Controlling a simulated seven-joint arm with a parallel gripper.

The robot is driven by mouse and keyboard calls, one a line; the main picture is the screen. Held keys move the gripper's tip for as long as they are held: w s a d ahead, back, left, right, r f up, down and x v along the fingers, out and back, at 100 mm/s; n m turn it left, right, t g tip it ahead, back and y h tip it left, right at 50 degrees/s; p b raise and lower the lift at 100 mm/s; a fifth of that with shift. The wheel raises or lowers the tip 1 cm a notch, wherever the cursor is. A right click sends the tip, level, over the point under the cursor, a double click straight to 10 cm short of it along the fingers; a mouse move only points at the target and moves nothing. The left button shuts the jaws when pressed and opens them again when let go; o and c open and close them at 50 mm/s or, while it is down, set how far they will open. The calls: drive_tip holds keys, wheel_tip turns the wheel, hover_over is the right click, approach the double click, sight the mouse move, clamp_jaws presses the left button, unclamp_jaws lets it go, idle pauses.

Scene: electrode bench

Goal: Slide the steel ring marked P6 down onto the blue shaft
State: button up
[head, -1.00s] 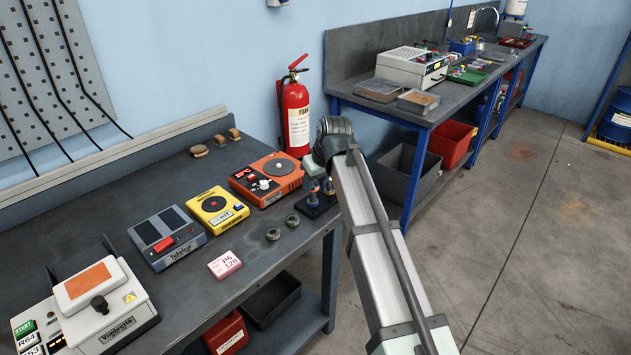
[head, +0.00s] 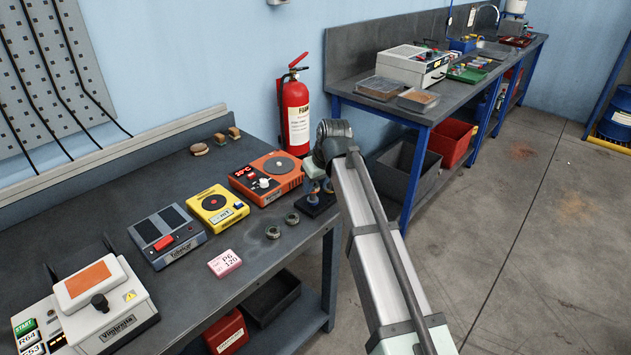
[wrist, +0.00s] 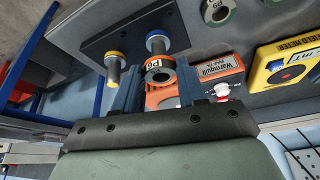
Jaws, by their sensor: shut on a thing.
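In the wrist view my gripper (wrist: 158,90) is shut on the steel ring marked P6 (wrist: 160,77), which shows an orange band. The ring is in line with the free end of the blue shaft (wrist: 158,45), which has a blue collar. I cannot tell whether the ring is around the shaft's tip or just off it. A second shaft with a yellow collar (wrist: 113,59) stands beside it on the same dark plate (wrist: 95,42). In the head view the plate (head: 318,208) is at the bench's right edge, and my arm hides most of my gripper and the held ring.
Two other steel rings, a nearer one (head: 273,232) and a farther one (head: 292,218), lie left of the plate. An orange device (head: 266,179) and a yellow meter (head: 217,206) stand behind them. A pink P6 120 card (head: 224,264) lies near the front edge.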

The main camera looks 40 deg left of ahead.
sight(316, 187)
drive_tip(key=shift+f, duration=0.65)
drive_tip(key=o, duration=1.3)
drive_tip(key=shift+o, duration=0.3)
drive_tip(key=o, duration=0.3)
drive_tip(key=shift+r, duration=3.55)
